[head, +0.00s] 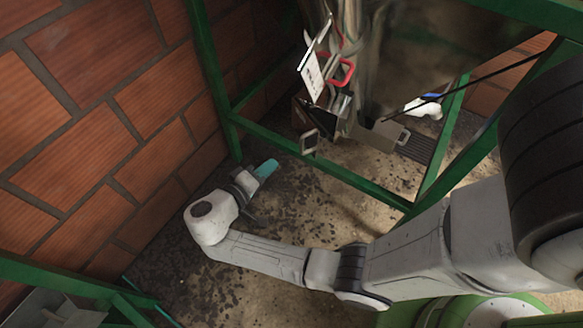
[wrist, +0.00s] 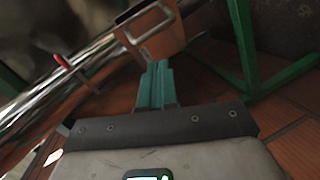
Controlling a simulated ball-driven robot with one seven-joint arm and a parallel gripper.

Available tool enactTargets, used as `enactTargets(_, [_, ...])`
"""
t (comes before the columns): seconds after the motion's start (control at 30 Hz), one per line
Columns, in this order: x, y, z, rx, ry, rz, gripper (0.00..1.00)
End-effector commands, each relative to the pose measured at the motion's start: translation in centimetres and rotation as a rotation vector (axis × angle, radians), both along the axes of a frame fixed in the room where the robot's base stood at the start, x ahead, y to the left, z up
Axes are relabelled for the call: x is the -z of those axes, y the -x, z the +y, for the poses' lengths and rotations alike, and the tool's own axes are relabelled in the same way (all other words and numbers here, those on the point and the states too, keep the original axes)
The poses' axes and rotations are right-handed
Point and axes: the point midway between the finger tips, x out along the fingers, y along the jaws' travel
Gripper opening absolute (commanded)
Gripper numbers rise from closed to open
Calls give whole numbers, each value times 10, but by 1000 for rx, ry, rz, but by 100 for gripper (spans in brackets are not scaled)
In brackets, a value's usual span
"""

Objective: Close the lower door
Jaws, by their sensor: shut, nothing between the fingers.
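The pulper's metal body (head: 350,50) hangs at the upper middle of the head view. On its lower part is a dark metal flap with a square handle (head: 310,142), and a grey metal piece (head: 378,136) with another handle juts out to the right. I cannot tell for sure which is the lower door. My gripper (head: 268,167) is shut and empty, low and left of the square handle, apart from it. In the wrist view, my teal fingers (wrist: 156,85) point toward a brownish metal box with a rectangular handle (wrist: 150,24); whether they touch is unclear.
A green frame (head: 330,174) crosses between my arm and the machine; green bars (wrist: 243,60) show in the wrist view. A brick wall (head: 95,110) stands close on the left. A red handle (head: 346,72) and a white label plate (head: 312,76) sit higher on the machine.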

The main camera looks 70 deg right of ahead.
Motion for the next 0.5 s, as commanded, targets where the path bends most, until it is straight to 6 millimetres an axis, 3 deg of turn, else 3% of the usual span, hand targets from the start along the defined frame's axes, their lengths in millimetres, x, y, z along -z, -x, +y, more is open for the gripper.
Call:
enactTargets(0.03, [21, -2, 8, -41, 38, 69, 0])
enactTargets(0.1, [26, -4, 17, -88, 89, 157, 0])
enactTargets(0.33, [31, -10, 37, -162, 186, 315, 0])
enactTargets(0.5, [28, -9, 30, -166, 196, 333, 0])
